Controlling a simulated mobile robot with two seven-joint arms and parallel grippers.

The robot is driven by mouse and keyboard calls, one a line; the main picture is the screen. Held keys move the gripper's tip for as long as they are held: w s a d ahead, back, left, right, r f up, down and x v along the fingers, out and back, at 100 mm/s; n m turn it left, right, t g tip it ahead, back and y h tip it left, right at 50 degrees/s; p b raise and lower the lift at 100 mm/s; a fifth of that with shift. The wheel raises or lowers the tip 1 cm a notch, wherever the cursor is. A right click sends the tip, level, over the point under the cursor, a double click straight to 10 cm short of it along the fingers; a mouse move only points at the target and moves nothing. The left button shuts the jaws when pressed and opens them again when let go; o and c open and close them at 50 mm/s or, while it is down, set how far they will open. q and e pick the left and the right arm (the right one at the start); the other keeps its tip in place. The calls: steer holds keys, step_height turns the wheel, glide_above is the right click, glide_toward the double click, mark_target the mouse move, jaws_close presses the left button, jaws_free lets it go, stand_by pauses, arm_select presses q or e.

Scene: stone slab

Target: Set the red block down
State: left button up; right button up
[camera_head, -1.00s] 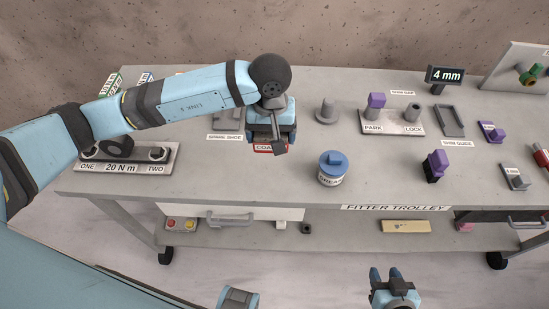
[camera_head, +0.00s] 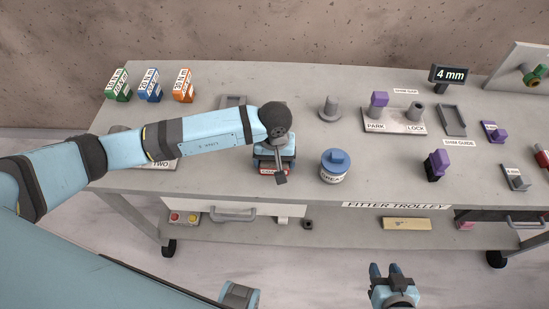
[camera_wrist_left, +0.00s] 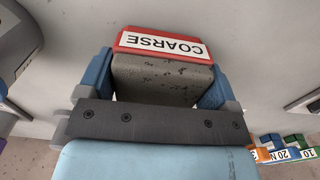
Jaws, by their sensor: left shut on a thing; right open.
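The red block (camera_head: 272,171) has a white label reading COARSE, seen in the left wrist view (camera_wrist_left: 163,45), with a grey, speckled body beneath the red part. My left gripper (camera_head: 274,158) is shut on it. In the left wrist view the blue fingers (camera_wrist_left: 155,85) press on both sides of the grey body. The block is over the front part of the trolley top, left of the grease pot; I cannot tell if it touches the surface. My right gripper (camera_head: 386,270) is open and empty, low in front of the trolley.
The blue-lidded grease pot (camera_head: 335,167) stands close to the right of the block. Behind are a grey peg (camera_head: 330,108) and the PARK/LOCK plate (camera_head: 394,121). Green, blue and orange labelled blocks (camera_head: 150,86) stand at back left. The top between the pot and purple piece (camera_head: 437,165) is clear.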

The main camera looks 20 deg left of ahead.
arm_select(q)
steer(key=shift+f+b, duration=0.2)
steer(key=shift+b, duration=0.1)
steer(key=o, duration=0.9)
steer(key=shift+r, duration=0.1)
steer(key=shift+r+p, duration=0.25)
steer(key=shift+p, duration=0.15)
steer(key=shift+r, duration=0.35)
step_height(320, 180, up, 11)
steer(key=shift+r+b, duration=0.1)
steer(key=shift+b, duration=0.95)
